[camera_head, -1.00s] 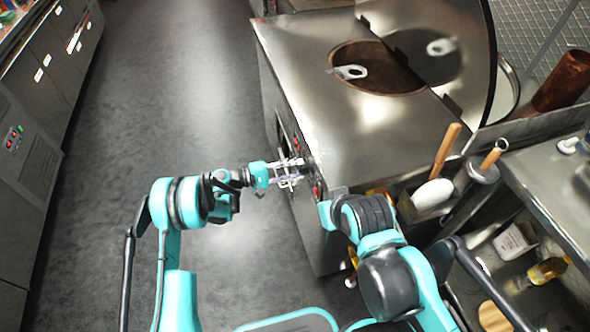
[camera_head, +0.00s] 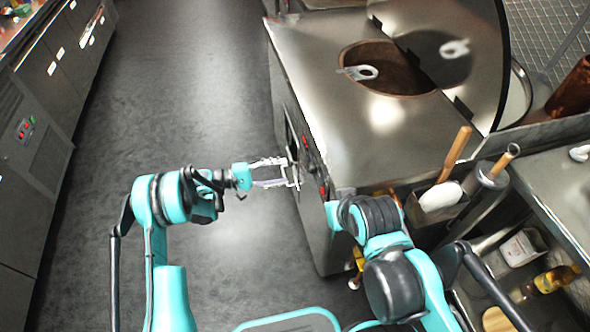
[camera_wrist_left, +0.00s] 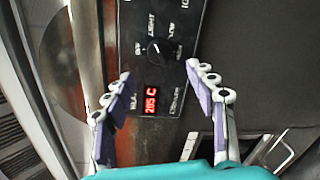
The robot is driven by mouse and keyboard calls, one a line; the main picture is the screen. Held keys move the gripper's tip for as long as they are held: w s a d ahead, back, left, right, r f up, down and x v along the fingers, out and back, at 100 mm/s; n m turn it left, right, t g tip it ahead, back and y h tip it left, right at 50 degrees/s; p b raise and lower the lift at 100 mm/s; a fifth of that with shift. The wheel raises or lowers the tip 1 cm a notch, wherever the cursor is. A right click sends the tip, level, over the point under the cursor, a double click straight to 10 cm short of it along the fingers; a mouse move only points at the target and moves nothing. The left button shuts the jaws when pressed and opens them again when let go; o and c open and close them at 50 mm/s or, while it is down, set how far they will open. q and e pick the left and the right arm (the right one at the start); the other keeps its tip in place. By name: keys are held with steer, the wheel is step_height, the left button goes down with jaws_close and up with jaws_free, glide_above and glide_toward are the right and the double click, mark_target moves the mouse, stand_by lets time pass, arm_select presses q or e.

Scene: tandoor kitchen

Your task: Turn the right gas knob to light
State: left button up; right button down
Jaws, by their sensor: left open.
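The front of the steel tandoor (camera_head: 300,215) carries a dark control panel. In the left wrist view a round black gas knob (camera_wrist_left: 160,51) sits on this panel (camera_wrist_left: 130,28), with printed labels around it, LIGHT among them. Its white mark points up and slightly left, roughly toward LIGHT; its exact setting is hard to tell. My left gripper (camera_head: 282,172) is open and empty in front of the panel. In the wrist view its fingertips (camera_wrist_left: 160,82) stand apart on both sides, below the knob and not touching it. My right gripper does not show.
A red temperature display (camera_wrist_left: 151,98) is below the knob. The tandoor opening (camera_head: 395,82) is on top, beside a raised lid. Wooden-handled tools (camera_head: 455,155) stand in holders at right. The floor (camera_head: 200,90) left of the tandoor is clear.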

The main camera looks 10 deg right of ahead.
arm_select(q)
steer(key=shift+a+r, duration=0.15)
steer(key=shift+a, duration=1.8)
